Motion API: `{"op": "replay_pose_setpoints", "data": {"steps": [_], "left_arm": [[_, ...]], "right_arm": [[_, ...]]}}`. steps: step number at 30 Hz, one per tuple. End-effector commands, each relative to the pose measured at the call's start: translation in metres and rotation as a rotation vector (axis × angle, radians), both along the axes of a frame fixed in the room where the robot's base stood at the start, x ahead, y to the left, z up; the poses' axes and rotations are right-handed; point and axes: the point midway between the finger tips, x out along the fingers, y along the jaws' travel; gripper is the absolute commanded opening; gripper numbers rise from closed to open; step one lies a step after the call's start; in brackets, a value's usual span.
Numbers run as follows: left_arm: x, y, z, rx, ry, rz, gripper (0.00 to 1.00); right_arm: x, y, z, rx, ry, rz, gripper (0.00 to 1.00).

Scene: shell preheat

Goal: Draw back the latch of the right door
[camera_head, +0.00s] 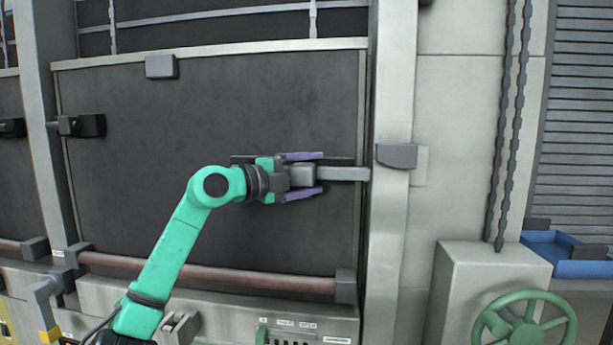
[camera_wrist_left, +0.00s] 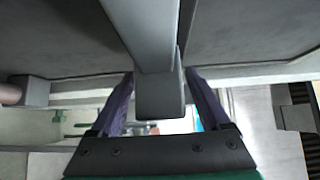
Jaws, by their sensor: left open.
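The right door (camera_head: 200,110) is a large dark panel in a pale frame. Its latch (camera_head: 345,174) is a grey horizontal bar near the door's right edge, reaching the pale post (camera_head: 391,240). I cannot tell how deep its end sits there. A grey block-shaped handle (camera_head: 302,175) stands out from the bar. My left gripper (camera_head: 321,173) is open, with one purple finger above the handle and one below. In the left wrist view the handle (camera_wrist_left: 160,100) sits between the fingers, with gaps visible beside it. My right gripper is not in view.
A grey block (camera_head: 396,156) juts from the post. A brown rail (camera_head: 200,279) crosses below the door. A green handwheel (camera_head: 525,322), hanging chains (camera_head: 510,110) and a blue tray (camera_head: 568,262) are at the right. Another dark latch block (camera_head: 88,125) is at the left.

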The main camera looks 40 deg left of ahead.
Motion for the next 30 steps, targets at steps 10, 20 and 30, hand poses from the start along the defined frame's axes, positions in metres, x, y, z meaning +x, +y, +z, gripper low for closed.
{"op": "replay_pose_setpoints", "data": {"steps": [10, 20, 30], "left_arm": [[-0.058, 0.009, -0.008, -0.001, -0.005, 0.001, 0.8], [-0.133, 0.02, -0.004, 0.0, -0.003, 0.002, 0.8], [-0.146, 0.022, 0.0, -0.001, -0.001, 0.002, 0.8]], "right_arm": [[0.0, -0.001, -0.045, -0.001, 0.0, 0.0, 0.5], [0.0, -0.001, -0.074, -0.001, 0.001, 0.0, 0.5], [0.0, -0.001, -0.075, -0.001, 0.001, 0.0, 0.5]]}}
